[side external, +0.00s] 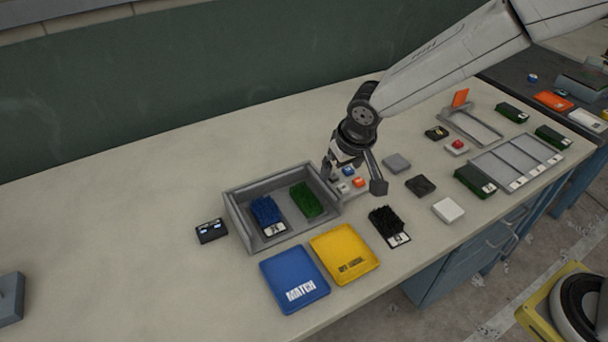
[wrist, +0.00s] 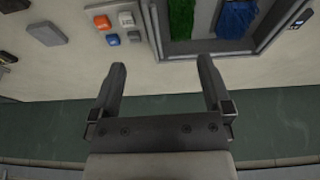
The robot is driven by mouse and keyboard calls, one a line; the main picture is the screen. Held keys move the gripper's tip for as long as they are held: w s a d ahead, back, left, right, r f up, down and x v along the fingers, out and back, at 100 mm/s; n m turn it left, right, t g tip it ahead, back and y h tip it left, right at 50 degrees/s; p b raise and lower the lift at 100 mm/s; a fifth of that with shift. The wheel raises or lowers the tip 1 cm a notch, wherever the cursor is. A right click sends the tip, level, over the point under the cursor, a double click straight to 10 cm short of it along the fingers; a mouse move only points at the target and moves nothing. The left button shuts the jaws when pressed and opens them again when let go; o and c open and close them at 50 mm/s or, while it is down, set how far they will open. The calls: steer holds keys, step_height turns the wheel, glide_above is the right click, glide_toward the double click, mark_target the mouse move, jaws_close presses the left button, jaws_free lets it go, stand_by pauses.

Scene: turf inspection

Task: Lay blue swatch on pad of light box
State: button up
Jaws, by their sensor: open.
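The blue swatch (side external: 266,211), a tufted blue piece with a white label at its front end, lies inside the left part of the grey walled light box (side external: 235,220). A green tufted swatch (side external: 306,200) lies beside it on the right. The blue swatch (wrist: 237,18) also shows at the top right of the wrist view, cut off by the frame edge. Whether it rests on a pad, I cannot tell; any pad under it is hidden. My gripper (side external: 353,182) is open and empty, pointing down just right of the light box, apart from the blue swatch.
A button panel (side external: 350,186) sits by my gripper. Blue (side external: 295,280) and yellow (side external: 344,253) trays stand in front of the light box. A black swatch (side external: 388,226), white block (side external: 448,210) and slotted rack (side external: 515,160) are to the right. The table's left is mostly clear.

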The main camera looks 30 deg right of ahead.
steer(key=s+d+g, duration=0.1)
steer(key=s+d, duration=1.3)
steer(key=s, duration=0.2)
steer(key=shift+s+d+r, duration=0.25)
steer(key=shift+d, duration=0.05)
